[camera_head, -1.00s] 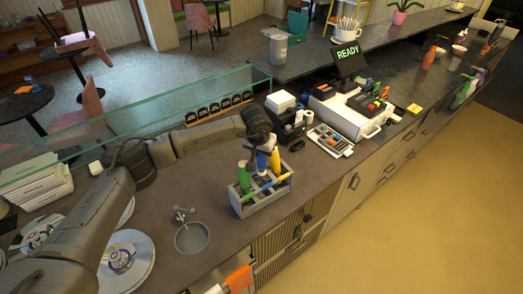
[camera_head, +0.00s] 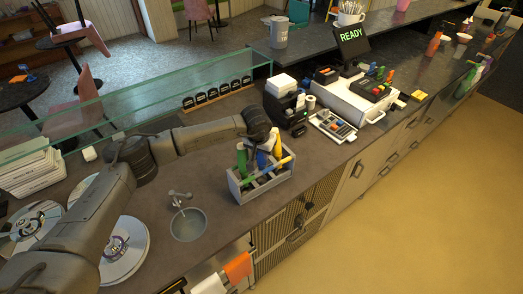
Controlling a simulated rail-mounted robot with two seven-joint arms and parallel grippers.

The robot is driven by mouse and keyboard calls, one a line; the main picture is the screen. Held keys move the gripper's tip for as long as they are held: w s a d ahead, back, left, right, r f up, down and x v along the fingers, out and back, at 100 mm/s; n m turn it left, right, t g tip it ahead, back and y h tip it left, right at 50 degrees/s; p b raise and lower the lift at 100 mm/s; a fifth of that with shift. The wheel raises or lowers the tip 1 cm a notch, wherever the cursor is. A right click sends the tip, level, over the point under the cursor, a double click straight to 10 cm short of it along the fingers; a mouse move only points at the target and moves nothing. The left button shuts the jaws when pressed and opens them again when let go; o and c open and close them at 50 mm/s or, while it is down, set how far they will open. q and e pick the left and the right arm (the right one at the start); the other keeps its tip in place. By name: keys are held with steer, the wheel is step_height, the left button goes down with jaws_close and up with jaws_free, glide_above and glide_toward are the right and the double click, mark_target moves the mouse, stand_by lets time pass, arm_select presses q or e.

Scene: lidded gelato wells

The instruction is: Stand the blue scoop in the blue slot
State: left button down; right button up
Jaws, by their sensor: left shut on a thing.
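The grey scoop caddy (camera_head: 262,186) stands on the counter near the front edge. The blue scoop (camera_head: 261,160) is at the caddy's middle, roughly upright, with its lower part hidden by the caddy. My left gripper (camera_head: 267,146) is over the caddy, shut on the blue scoop; the fingers are small and partly hidden. A green scoop (camera_head: 241,160) stands in the caddy's left part, and a yellow handle (camera_head: 277,149) shows to the right, close beside the gripper. The blue slot cannot be made out clearly. My right gripper is not in view.
A round sink (camera_head: 188,225) with a tap lies left of the caddy. Round lidded wells (camera_head: 124,250) are at the lower left. A black printer (camera_head: 288,110) and a card terminal (camera_head: 333,126) stand behind and right. A glass guard (camera_head: 150,98) runs along the back.

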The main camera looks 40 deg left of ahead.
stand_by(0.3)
arm_select(q)
steer(key=c, duration=0.7)
jaws_free()
steer(key=shift+c, duration=0.2)
steer(key=w+p+v, duration=0.1)
steer(key=p+v, duration=0.4)
steer(key=v, duration=0.4)
steer(key=shift+a, duration=0.15)
steer(key=shift+r, duration=0.1)
